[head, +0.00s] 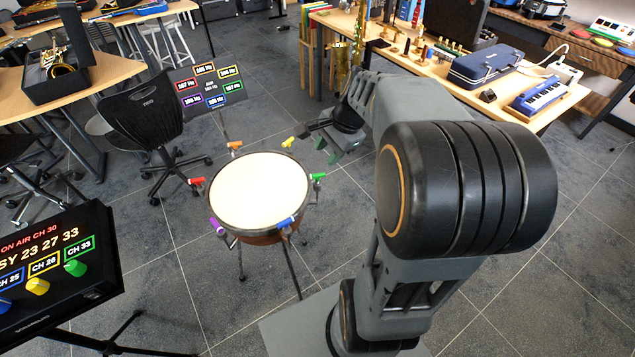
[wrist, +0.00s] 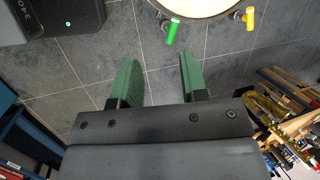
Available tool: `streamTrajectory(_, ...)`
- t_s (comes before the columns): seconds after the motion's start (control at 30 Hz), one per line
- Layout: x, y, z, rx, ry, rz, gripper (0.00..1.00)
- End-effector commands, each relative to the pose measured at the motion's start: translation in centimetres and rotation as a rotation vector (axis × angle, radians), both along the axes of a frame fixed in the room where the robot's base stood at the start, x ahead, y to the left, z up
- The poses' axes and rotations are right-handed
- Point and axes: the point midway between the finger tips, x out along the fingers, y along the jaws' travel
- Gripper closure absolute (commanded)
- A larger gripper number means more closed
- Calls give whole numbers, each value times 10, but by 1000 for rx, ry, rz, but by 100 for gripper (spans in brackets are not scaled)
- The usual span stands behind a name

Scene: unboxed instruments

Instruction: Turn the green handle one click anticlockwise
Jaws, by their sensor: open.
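A round drum (head: 258,192) with a pale head stands on a stand, with coloured handles around its rim. The green handle (head: 318,177) is on the drum's right side. In the wrist view the green handle (wrist: 172,32) hangs at the rim, beyond my fingertips and roughly between their lines. My gripper (head: 328,150) is just above and to the right of the green handle in the head view. Its two green fingers are apart and empty in the wrist view (wrist: 158,70), not touching the handle.
The yellow handle (head: 289,142) is close by, also in the wrist view (wrist: 250,18). Red (head: 197,181), orange (head: 235,145), purple (head: 217,225) and blue (head: 287,221) handles ring the drum. A screen with Hz readings (head: 210,88) stands behind. A panel with knobs (head: 55,262) is at left.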

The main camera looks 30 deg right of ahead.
Motion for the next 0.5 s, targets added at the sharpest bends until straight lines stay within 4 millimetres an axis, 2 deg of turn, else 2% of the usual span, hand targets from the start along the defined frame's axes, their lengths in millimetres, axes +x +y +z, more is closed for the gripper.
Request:
streamTrajectory(0.03, 8, -15, -15, 49, 23, -104, 60)
streamTrajectory(0.2, 23, -41, -31, 163, 69, -332, 60)
streamTrajectory(0.33, 29, -43, -44, 192, 83, -384, 60)
streamTrajectory(0.5, 36, -33, -72, 193, 84, -385, 60)
